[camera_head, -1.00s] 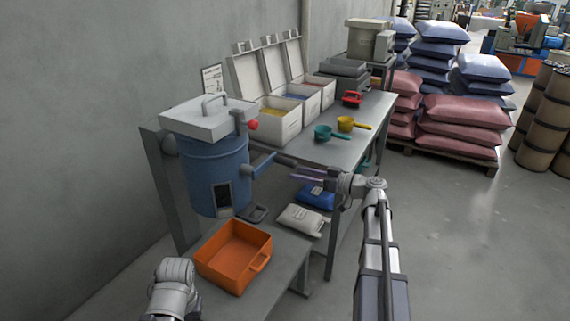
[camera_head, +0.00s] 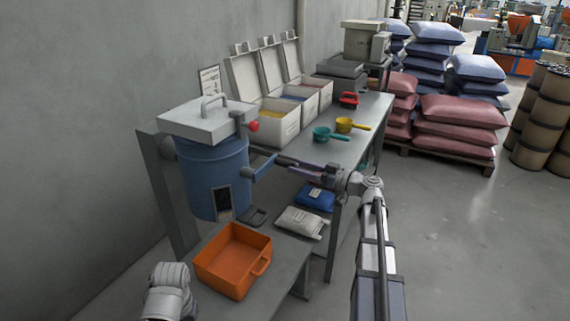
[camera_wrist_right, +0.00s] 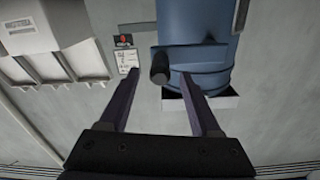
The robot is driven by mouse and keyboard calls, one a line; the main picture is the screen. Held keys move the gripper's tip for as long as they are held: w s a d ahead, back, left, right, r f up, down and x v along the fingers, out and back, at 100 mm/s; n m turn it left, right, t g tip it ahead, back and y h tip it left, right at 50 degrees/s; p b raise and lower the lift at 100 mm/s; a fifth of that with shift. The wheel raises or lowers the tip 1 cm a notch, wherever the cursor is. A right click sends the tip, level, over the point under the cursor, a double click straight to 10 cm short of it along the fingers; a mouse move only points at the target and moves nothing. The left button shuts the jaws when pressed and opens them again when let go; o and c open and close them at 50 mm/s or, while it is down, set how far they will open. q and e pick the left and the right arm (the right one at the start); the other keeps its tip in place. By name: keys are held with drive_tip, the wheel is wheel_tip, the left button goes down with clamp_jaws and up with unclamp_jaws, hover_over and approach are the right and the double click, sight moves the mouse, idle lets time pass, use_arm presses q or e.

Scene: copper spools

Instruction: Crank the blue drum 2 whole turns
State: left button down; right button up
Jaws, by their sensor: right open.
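The blue drum (camera_head: 212,180) hangs in a grey frame at the left, under a pale grey lid with a handle. Its crank arm (camera_head: 263,168) sticks out to the right and ends in a dark handle grip (camera_head: 288,160). My right gripper (camera_head: 303,166) is open at the outer end of that grip. In the right wrist view the open fingers (camera_wrist_right: 163,90) stand either side of the line to the dark grip (camera_wrist_right: 159,68), with the drum (camera_wrist_right: 200,25) behind it. Whether the fingertips overlap the grip is hard to tell. Only part of my left arm shows at the bottom left.
An orange bin (camera_head: 233,262) stands on the low bench below the drum. A white bag (camera_head: 302,221) and a blue bag (camera_head: 315,198) lie under the table. Teal (camera_head: 330,135) and yellow (camera_head: 350,125) scoops lie on the tabletop. Open floor lies to the right.

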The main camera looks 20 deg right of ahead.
sight(275, 160)
drive_tip(key=x, duration=0.5)
drive_tip(key=shift+w+a, duration=0.2)
drive_tip(key=shift+w, duration=0.1)
clamp_jaws()
idle(0.3)
idle(0.9)
